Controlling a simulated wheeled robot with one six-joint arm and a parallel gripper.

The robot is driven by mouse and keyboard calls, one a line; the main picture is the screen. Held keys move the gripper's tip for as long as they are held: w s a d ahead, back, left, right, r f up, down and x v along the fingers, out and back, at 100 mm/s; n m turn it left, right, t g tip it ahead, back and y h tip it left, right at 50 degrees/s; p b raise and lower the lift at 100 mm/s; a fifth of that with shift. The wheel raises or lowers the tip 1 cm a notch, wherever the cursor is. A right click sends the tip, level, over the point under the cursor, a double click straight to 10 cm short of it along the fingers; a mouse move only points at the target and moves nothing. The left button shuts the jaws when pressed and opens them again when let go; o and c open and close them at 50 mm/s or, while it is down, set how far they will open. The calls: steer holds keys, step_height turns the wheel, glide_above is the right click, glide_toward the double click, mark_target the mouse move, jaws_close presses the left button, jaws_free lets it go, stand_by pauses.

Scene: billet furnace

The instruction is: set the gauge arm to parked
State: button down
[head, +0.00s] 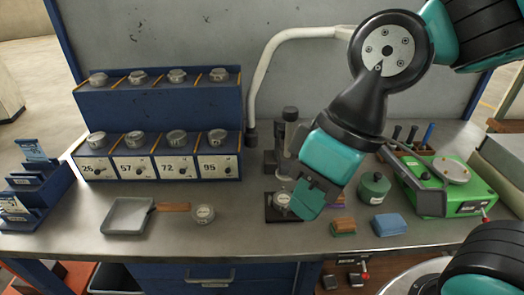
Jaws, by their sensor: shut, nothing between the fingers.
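A gauge stand (290,118) with a dark knobbed top and grey post stands at mid-table, left of my forearm. My gripper (304,205) points down in front of it, shut and empty. Its fingertips are right beside a round silver piece (282,199) on a dark square base (284,218); I cannot tell whether they touch. My wrist and fingers cover part of the stand's lower front. The gauge arm and its setting cannot be made out clearly.
A blue numbered rack (160,125) with lidded tins stands left. A grey tray (127,216) and a tin (203,214) lie in front. Right are a green pot (374,187), blue pads (389,225), stacked coloured pads (343,227) and a green device (455,184). A pale curved pipe (262,75) rises behind.

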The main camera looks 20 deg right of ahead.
steer(key=shift+w, duration=0.1)
steer(key=w+a+f+m+t+h, duration=0.1)
steer(key=w+m+h, duration=0.4)
steer(key=w, duration=0.6)
steer(key=w+a+f+m+t+h, duration=0.1)
steer(key=w+a+f+m+h, duration=0.3)
steer(key=w, duration=0.8)
steer(key=m+h, duration=0.2)
steer(key=m, duration=0.1)
steer(key=shift+t, duration=0.3)
steer(key=shift+f, duration=0.1)
steer(key=p, duration=0.2)
glide_toward(279, 166)
step_height(279, 166, down, 4)
steer(key=w, duration=0.3)
steer(key=shift+s+d+f+p, duration=0.15)
steer(key=shift+s+d+p, duration=0.1)
steer(key=shift+d, duration=0.25)
steer(key=shift+s+d+f+p, duration=0.15)
steer(key=shift+d+f+p, duration=0.05)
steer(key=shift+d, duration=0.35)
steer(key=shift+s+d+f+p, duration=0.15)
steer(key=shift+s+d+p, duration=0.1)
steer(key=shift+d, duration=0.25)
